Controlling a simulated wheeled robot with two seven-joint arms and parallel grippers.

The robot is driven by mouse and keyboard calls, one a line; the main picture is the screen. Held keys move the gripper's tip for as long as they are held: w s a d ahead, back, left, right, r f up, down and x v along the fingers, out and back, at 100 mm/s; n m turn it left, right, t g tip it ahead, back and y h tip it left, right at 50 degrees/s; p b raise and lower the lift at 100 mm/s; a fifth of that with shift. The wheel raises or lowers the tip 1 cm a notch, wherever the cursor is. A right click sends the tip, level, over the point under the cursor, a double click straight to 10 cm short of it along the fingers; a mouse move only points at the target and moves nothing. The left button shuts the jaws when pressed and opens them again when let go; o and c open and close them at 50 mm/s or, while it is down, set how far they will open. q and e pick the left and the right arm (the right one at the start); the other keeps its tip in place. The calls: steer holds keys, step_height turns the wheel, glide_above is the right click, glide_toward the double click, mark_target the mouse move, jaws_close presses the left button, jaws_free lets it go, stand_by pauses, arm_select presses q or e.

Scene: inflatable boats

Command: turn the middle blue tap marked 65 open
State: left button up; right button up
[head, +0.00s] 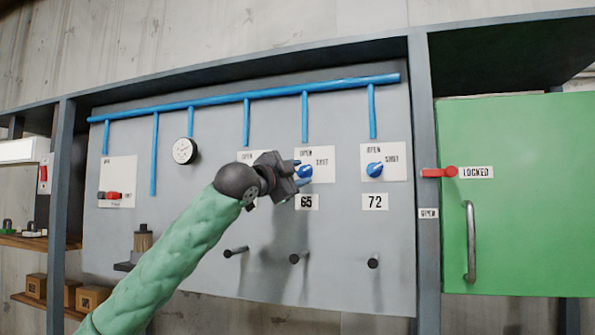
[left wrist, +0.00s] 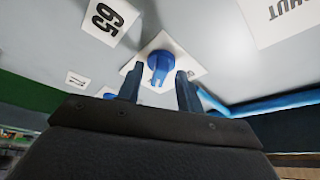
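The middle blue tap (head: 306,171) sits on a white plate (head: 325,176) with OPEN at its top and SHUT at its right, above the label 65 (head: 306,202). My left gripper (head: 298,173) is right at the tap from the left and hides part of its handle. In the left wrist view the blue tap (left wrist: 160,64) shows just beyond and between the two spread fingers (left wrist: 160,84). I see a gap between the fingers and the handle; contact cannot be told. My right gripper is out of view.
Another blue tap (head: 375,169), above the label 72 (head: 375,202), is close on the right. Dark pegs (head: 294,258) stick out below. Blue pipes (head: 245,97) run above. A green door (head: 515,195) with a red latch (head: 440,172) is further right.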

arm_select(q)
steer(key=shift+w, duration=0.1)
steer(key=shift+c, duration=0.5)
jaws_close()
steer(key=shift+f, duration=0.1)
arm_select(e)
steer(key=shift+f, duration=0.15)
